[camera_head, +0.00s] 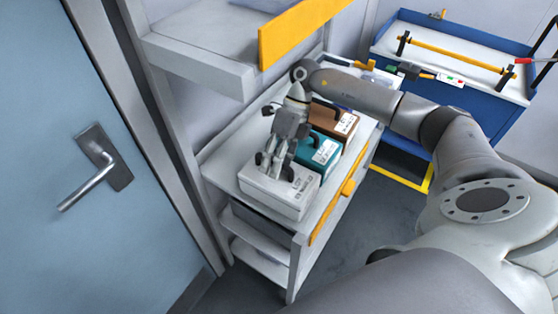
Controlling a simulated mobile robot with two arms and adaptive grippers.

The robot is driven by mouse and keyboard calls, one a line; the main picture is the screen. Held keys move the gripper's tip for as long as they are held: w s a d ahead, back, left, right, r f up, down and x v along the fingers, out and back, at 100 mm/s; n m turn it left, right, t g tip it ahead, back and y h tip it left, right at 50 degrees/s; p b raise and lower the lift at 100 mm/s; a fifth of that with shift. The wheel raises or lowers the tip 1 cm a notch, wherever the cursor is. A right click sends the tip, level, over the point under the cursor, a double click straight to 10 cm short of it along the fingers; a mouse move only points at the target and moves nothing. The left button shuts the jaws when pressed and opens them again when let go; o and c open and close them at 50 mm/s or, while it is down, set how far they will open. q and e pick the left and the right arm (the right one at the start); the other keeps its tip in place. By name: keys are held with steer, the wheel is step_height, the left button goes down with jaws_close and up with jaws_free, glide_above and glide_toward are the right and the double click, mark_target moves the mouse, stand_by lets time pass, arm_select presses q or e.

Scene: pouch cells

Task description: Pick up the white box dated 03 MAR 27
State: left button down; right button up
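A white box (277,195) lies on the upper shelf of a grey cart, nearest the door. Its front face carries a printed label whose first line seems to read "LOT"; the date is too small to read surely. My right gripper (273,171) points down at the top of the white box, with its fingertips at or just above it, around dark parts that look like its handle. The fingers hide much of the box top, so I cannot tell whether they grip. My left gripper is not in view.
A teal box (318,155) and a brown box (345,124), with black handles and white labels, stand in a row behind the white box. A shelf with a yellow edge (300,30) overhangs at upper left. A blue bench (476,108) stands at right.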

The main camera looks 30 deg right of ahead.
jaws_close()
steer(key=shift+w+r, duration=0.1)
steer(key=shift+r, duration=0.05)
stand_by(0.6)
